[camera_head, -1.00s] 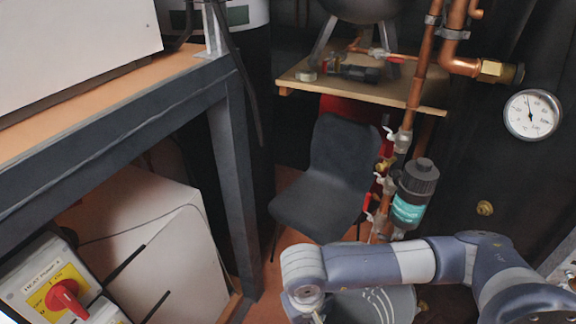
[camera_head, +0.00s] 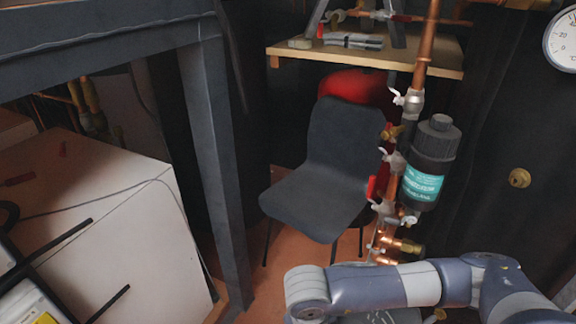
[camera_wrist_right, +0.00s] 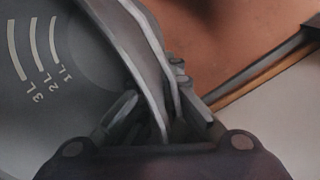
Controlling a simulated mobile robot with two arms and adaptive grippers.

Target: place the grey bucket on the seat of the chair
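The dark grey chair (camera_head: 322,175) stands on the reddish floor in the head view. Its seat (camera_head: 312,203) faces up and looks empty. The grey bucket (camera_wrist_right: 62,105), with litre marks inside, fills the left of the right wrist view. My right gripper (camera_wrist_right: 165,105) has its fingers on both sides of the bucket's rim, gripping it. In the head view my right arm crosses the bottom right, below and in front of the chair. Its gripper is out of frame there, and the bucket is almost wholly hidden or cut off. My left gripper is not in view.
Copper pipes with valves and a black-and-teal filter canister (camera_head: 427,165) stand close to the chair's right. A dark frame post (camera_head: 215,170) and a white box (camera_head: 110,215) are at left. A wooden shelf (camera_head: 440,58) is behind, above a red object (camera_head: 357,88).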

